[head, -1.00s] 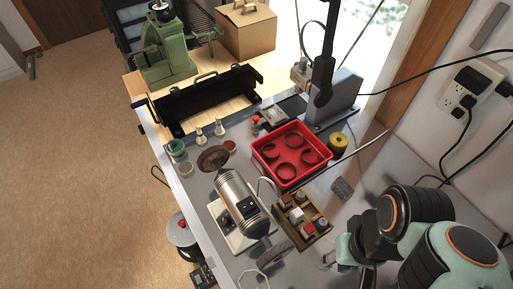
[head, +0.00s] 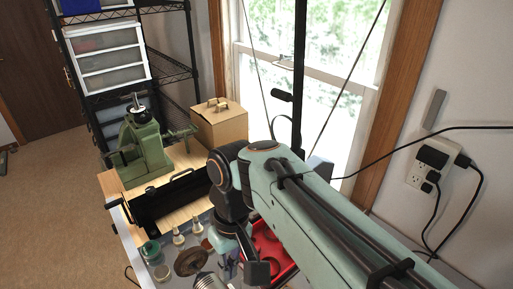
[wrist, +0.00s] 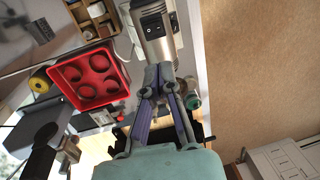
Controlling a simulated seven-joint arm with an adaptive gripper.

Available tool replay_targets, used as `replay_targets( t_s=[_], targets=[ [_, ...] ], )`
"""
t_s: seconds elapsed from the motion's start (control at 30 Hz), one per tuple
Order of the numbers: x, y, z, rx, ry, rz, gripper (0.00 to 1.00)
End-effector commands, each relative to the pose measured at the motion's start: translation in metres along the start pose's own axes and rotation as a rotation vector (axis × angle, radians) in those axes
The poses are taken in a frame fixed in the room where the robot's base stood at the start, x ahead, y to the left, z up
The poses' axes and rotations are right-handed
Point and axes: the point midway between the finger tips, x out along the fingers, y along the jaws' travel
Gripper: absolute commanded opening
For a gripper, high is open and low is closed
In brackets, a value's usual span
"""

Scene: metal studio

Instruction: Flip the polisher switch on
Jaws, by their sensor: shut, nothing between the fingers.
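The polisher (wrist: 174,46) is a silver motor at the top middle of the wrist view. Its black switch plate (wrist: 152,24) with rocker switches faces the camera. My gripper (wrist: 164,68) is shut and empty, its fingertips pointing at the motor body just below the switch plate in the picture. Whether the tips touch the motor cannot be told. In the head view only a bit of the polisher (head: 208,281) and its brown wheel (head: 191,261) show at the bottom edge; my arm hides much of the bench there, and the switch is out of view.
A red tray (wrist: 108,87) with round recesses lies beside the polisher, with a wooden compartment box (wrist: 68,27) near it. A yellow spool (wrist: 40,80) is further off.

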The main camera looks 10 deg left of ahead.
Motion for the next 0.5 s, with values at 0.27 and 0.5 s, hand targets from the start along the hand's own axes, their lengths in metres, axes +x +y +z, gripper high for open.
replay_targets(
  t_s=[0.27, 0.5],
  targets=[
    [0.014, 0.000, 0.000, 0.002, -0.002, -0.002, 0.00],
    [0.062, 0.000, 0.001, 0.002, -0.006, -0.002, 0.00]
  ],
)
